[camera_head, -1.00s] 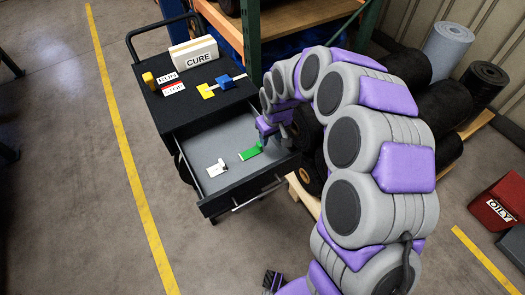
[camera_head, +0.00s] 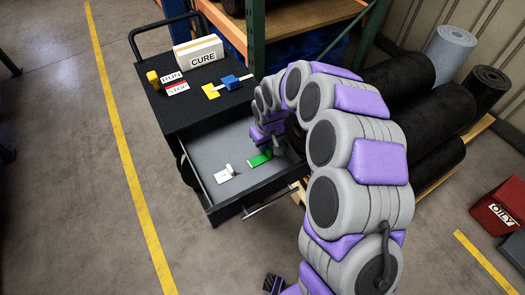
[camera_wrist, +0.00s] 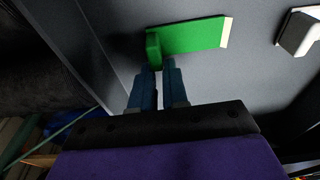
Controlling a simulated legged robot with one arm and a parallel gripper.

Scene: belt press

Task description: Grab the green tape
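The green tape (camera_head: 259,159) lies in the open drawer (camera_head: 222,151), near its right side. In the wrist view the green tape (camera_wrist: 192,36) is a flat green strip with a pale right end and a raised green tab at its left end. My gripper (camera_wrist: 160,68) is at this tab, its two blue fingers pointing at it with a narrow gap between them. The fingertips are very close to the tab's lower end; whether they touch it I cannot tell. In the head view my gripper (camera_head: 268,148) is over the drawer, partly hiding the tape.
A white piece (camera_head: 226,174) lies left of the tape in the drawer. On the black cart top are a CURE box (camera_head: 198,52), RUN and STOP labels, and yellow and blue pieces. Shelving (camera_head: 257,35) and black rolls (camera_head: 430,105) stand behind and right of my arm.

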